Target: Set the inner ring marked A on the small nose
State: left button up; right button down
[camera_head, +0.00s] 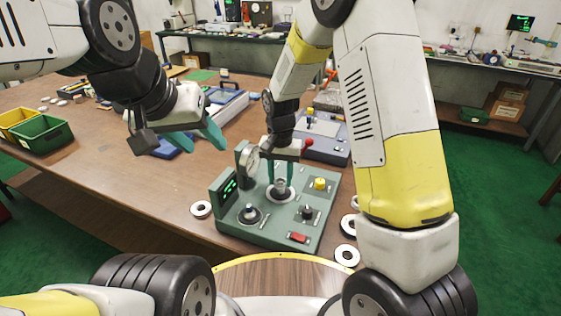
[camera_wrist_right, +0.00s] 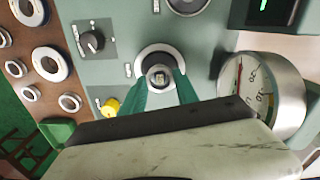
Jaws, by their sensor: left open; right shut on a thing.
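The green bench device (camera_head: 270,235) stands at the table's front. A metal nose with a pale collar (camera_head: 280,194) is at its middle, and another nose (camera_head: 250,213) is at its front left. My right gripper (camera_head: 281,176) points down over the middle nose, shut on a small metal ring-like piece (camera_wrist_right: 160,76). The fingers hide much of it; I cannot read a mark or tell whether it touches the nose. My left gripper (camera_head: 195,143) is open and empty, above the table left of the device.
A round gauge (camera_head: 249,165), yellow knob (camera_head: 320,184), black knob (camera_head: 307,212) and red switch (camera_head: 298,237) are on the device. Loose rings lie left (camera_head: 201,209) and right (camera_head: 346,255) of it; several show in the wrist view (camera_wrist_right: 50,64). A green bin (camera_head: 45,136) stands far left.

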jog(key=shift+f, duration=1.4)
jog(key=c, duration=0.8)
grip_release()
jog(key=shift+c, duration=0.2)
jog(key=shift+r, duration=3.95)
